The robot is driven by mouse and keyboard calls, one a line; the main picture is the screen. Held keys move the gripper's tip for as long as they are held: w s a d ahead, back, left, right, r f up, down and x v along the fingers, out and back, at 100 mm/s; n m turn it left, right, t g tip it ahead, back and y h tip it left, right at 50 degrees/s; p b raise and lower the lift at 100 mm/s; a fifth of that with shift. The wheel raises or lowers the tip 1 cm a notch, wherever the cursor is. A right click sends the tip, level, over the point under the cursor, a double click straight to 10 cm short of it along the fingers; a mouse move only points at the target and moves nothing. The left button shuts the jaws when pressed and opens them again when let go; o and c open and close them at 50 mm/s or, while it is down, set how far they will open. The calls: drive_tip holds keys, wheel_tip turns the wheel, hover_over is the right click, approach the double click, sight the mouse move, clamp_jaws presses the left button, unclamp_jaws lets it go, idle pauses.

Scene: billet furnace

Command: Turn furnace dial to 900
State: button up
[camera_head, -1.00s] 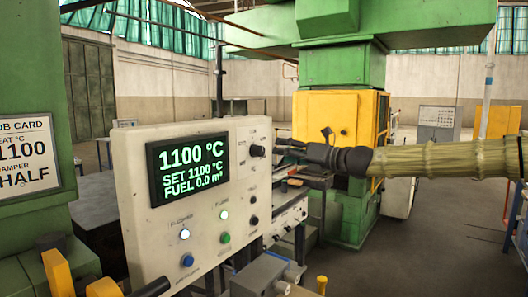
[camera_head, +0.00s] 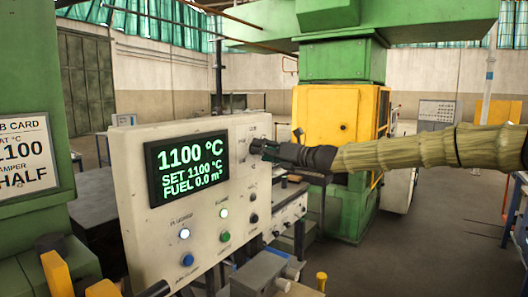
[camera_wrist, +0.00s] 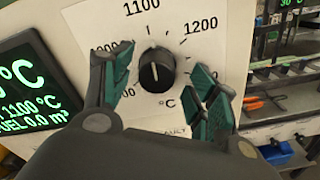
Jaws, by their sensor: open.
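The furnace dial (camera_wrist: 157,69) is a round black knob on the white control panel, with a pale pointer mark facing up. Around it in the wrist view are printed temperature numbers, with 1100 above and 1200 at upper right. My gripper (camera_wrist: 163,85) is open, with one green-padded finger on each side of the dial; I cannot tell whether either touches it. In the head view my gripper (camera_head: 262,147) is at the panel's upper right and hides the dial. The display (camera_head: 187,167) reads 1100 °C, SET 1100 °C, FUEL 0.0 m³.
Below the dial are two smaller black knobs (camera_head: 253,218). Lit buttons (camera_head: 184,233) and a blue button (camera_head: 188,259) sit under the display. A job card (camera_head: 24,153) reading 1100 and HALF hangs at left. A grey box (camera_head: 262,275) stands low in front.

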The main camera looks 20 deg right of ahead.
drive_tip(key=shift+s+r, duration=0.15)
drive_tip(key=shift+s, duration=0.05)
drive_tip(key=shift+c, duration=1)
drive_tip(key=shift+w+a, duration=0.1)
drive_tip(key=shift+a, duration=0.05)
drive_tip(key=c, duration=0.8)
drive_tip(key=shift+f+n+b, duration=0.3)
drive_tip(key=shift+n+b, duration=0.1)
drive_tip(key=shift+b, duration=0.25)
drive_tip(key=shift+w+r+n+b, duration=0.1)
drive_tip(key=shift+n+b, duration=4.65)
drive_tip(key=shift+n, duration=1)
drive_tip(key=shift+r+n+b, duration=0.1)
drive_tip(key=shift+n+b, duration=4.6)
drive_tip(key=shift+n, duration=1.05)
drive_tip(key=shift+r, duration=0.1)
drive_tip(key=shift+d, duration=0.2)
